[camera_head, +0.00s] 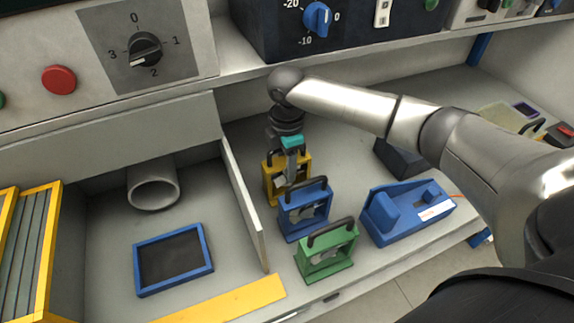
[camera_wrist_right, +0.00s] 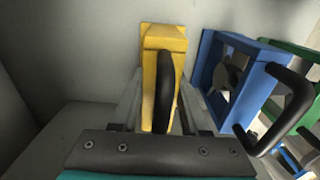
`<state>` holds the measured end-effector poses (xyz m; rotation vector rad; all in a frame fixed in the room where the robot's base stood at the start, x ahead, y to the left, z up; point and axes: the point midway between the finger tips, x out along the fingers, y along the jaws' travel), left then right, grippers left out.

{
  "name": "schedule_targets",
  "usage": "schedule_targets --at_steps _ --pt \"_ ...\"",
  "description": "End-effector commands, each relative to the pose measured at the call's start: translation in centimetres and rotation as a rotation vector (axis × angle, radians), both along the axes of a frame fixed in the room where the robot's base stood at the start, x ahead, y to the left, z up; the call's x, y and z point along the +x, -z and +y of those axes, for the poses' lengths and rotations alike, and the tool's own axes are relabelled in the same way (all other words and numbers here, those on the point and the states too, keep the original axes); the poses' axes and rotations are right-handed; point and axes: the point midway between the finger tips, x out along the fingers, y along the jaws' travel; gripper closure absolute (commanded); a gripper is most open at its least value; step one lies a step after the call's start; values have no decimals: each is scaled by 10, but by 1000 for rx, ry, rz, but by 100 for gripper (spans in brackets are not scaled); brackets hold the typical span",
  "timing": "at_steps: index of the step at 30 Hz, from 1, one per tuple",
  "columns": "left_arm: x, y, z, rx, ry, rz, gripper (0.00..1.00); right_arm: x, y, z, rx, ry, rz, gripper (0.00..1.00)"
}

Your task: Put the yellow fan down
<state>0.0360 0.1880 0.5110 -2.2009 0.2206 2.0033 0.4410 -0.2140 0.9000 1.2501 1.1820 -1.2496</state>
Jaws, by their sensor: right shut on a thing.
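The yellow fan (camera_head: 269,186) is upright behind the blue fan, to the right of the thin divider wall. My right gripper (camera_head: 289,168) reaches down onto it from above and is shut on its black handle. In the right wrist view, the yellow fan (camera_wrist_right: 165,38) and its handle lie between the two fingers. The blue fan hides its lower front part, so I cannot tell whether its base touches the surface. My left gripper is not in view.
The blue fan (camera_head: 303,212) and green fan (camera_head: 326,254) stand in front of the yellow one. A blue device (camera_head: 405,212) is to their right. The divider wall (camera_head: 243,203) is close on the left. A blue-rimmed tray (camera_head: 206,243) lies beyond it.

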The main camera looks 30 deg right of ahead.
Motion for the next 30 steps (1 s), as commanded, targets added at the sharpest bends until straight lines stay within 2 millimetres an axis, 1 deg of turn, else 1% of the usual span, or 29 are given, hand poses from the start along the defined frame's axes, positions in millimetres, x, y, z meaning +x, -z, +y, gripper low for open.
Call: schedule_targets --at_steps 4,8,9,16,25,28,30 --pt "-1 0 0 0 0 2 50 1 -2 0 1 1 -3 100" --pt "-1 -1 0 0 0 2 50 1 2 0 0 1 -2 100" --pt "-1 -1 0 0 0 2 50 0 2 0 0 1 -1 52" --pt "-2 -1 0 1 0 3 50 0 2 0 0 1 -1 26" --pt "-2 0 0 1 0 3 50 0 -1 0 0 1 -2 25" --pt "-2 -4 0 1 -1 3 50 0 -13 0 1 1 -2 25" --pt "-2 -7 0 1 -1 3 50 1 -25 0 0 2 -4 25"
